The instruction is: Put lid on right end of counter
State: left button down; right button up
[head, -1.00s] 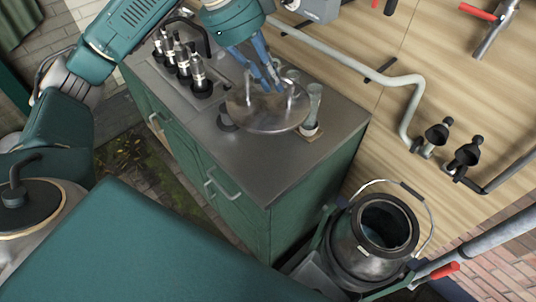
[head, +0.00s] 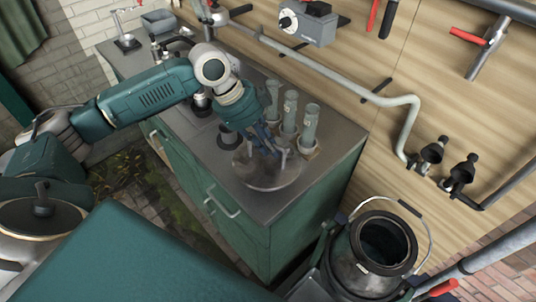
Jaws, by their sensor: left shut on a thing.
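The lid (head: 266,174) is a round, grey metal disc with upright handles. It is at the right end of the counter (head: 220,177), near the front edge. My left gripper (head: 270,150) is shut on the lid from above. I cannot tell whether the lid touches the counter top or is held just above it. My right gripper is not in view.
Several grey-green tubes (head: 290,111) stand in a holder just behind the lid. A metal can (head: 382,246) with a raised bail handle and open mouth stands right of the counter. A pipe (head: 330,65) and a grey box (head: 306,25) are on the wooden wall.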

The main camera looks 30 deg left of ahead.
aim_at(273, 163)
pick_arm(q)
jog(key=shift+f+p, duration=0.3)
jog(key=shift+f, duration=1.75)
jog(key=c, duration=1.7)
grip_release()
jog(key=shift+f, duration=0.1)
jog(key=shift+b+v, duration=0.9)
jog(key=shift+v, duration=5.15)
